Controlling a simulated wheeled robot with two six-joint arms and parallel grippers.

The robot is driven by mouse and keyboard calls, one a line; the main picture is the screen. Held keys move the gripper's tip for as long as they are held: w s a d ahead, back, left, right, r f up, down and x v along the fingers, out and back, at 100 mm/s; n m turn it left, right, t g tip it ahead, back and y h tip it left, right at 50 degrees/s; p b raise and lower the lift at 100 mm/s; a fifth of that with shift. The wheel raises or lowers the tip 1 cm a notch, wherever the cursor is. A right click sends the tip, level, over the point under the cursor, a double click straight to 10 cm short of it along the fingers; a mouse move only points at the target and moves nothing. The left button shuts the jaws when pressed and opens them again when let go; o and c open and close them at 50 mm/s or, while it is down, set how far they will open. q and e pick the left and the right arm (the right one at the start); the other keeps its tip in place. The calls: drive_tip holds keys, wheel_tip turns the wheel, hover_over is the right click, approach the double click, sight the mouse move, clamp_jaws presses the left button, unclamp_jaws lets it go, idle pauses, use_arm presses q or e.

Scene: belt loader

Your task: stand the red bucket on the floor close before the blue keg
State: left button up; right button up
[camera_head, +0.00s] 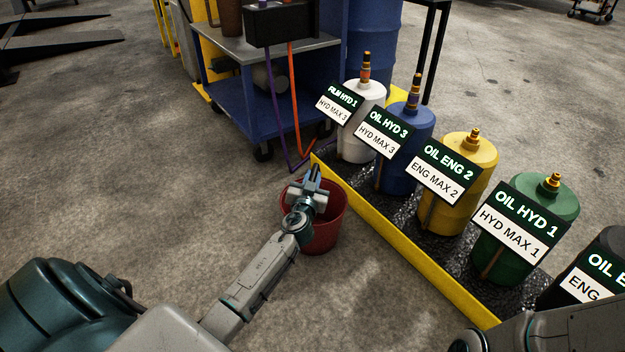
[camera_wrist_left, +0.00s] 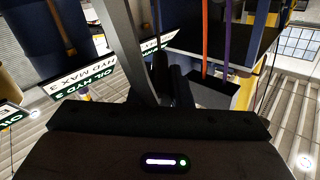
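The red bucket (camera_head: 324,235) is at the centre of the head view, just left of the yellow tray edge, with no visible lean. My left gripper (camera_head: 314,174) is over its mouth and hides part of its rim. In the left wrist view, which is upside down, the dark fingers (camera_wrist_left: 172,85) are close together, with a grey curved strip, apparently the bucket's handle (camera_wrist_left: 120,40), running to them. Whether the bucket touches the floor is unclear. The blue keg (camera_head: 421,122), labelled OIL HYD 3, stands on the tray, right of and beyond the bucket. My right gripper is not in view.
The black tray with a yellow edge (camera_head: 405,243) also holds a white keg (camera_head: 369,95), a yellow keg (camera_head: 480,160), a green keg (camera_head: 560,205) and a dark keg. A blue cart (camera_head: 235,100) with hanging cables stands behind.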

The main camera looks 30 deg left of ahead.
use_arm(q)
drive_tip(key=o, duration=0.4)
drive_tip(key=shift+o, duration=0.2)
drive_tip(key=shift+r+p, duration=0.3)
drive_tip(key=shift+p, duration=0.1)
drive_tip(key=p+v, duration=0.1)
drive_tip(key=v, duration=1.1)
drive_tip(key=shift+f, duration=0.2)
